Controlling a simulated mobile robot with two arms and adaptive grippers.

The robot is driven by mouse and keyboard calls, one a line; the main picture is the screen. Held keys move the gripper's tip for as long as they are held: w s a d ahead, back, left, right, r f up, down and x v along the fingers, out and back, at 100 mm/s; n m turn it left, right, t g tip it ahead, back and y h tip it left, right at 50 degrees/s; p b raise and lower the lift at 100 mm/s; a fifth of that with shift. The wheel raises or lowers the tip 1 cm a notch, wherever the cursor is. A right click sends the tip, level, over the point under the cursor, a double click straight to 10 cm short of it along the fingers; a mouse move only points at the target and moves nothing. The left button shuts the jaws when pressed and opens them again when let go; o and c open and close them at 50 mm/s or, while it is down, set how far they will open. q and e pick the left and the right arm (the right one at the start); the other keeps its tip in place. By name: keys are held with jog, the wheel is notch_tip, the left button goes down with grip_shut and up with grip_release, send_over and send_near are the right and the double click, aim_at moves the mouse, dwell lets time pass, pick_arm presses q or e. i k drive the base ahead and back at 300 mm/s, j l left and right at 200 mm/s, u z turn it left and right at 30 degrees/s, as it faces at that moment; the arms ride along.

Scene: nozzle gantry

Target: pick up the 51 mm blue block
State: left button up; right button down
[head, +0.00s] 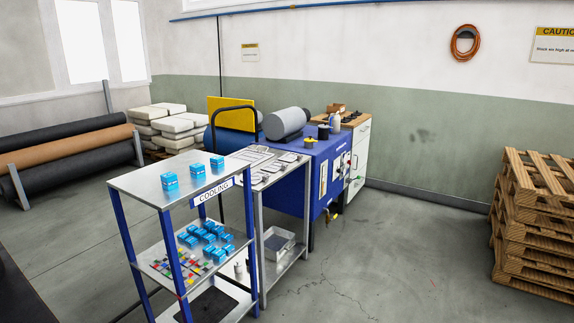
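Three small blue blocks stand apart on the bare grey top of a blue-legged rack marked "COOLING" (140,185). The left block (169,182) is nearest the front and looks largest, the middle block (197,170) is behind it to the right, and the right block (217,162) is farthest back. Each has a pale band with marks too small to read, so I cannot tell which is 51 mm. Several more blue blocks (209,237) lie close together on the middle shelf. Neither of my grippers is in view.
A metal table (270,180) with flat items stands right behind the rack, beside a blue machine (290,170). Stacked pallets (530,225) stand at the right, long rolls (70,150) at the left. The floor (400,250) between machine and pallets is clear.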

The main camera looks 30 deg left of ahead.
aim_at(199, 170)
jog(key=i+u, duration=0.2)
jog(key=i, duration=0.35)
jog(key=i+l+u, duration=0.25)
jog(key=i, duration=0.3)
jog(key=i+l+u, duration=0.2)
jog(key=i, duration=0.35)
